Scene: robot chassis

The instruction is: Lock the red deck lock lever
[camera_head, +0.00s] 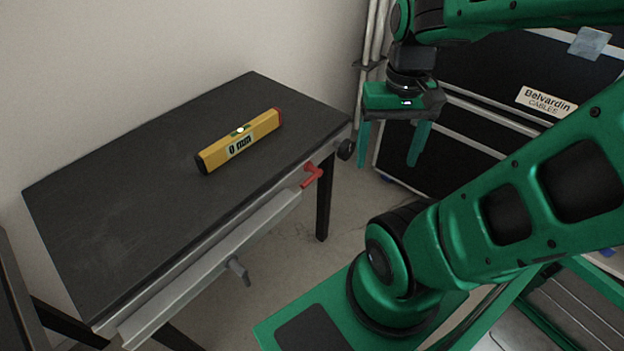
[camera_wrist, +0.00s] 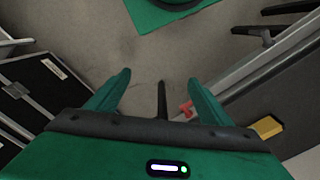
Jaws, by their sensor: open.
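The red deck lock lever (camera_head: 311,175) sits on the front rail of a dark-topped table, near its right corner. It also shows in the wrist view (camera_wrist: 186,108), beside the inner side of one finger and partly hidden by it. My gripper (camera_head: 392,158) is open and empty, pointing down. In the head view it hangs to the right of the table's corner and apart from the lever. Its two green fingers also show in the wrist view (camera_wrist: 160,82), spread wide with floor and a table leg between them.
A yellow spirit level (camera_head: 240,141) lies on the dark tabletop (camera_head: 130,205). A grey rail (camera_head: 210,268) with a dark handle (camera_head: 238,271) runs along the table's front. A black knob (camera_head: 346,149) is at the corner. Black cases (camera_head: 480,135) stand behind my gripper. Floor is open below it.

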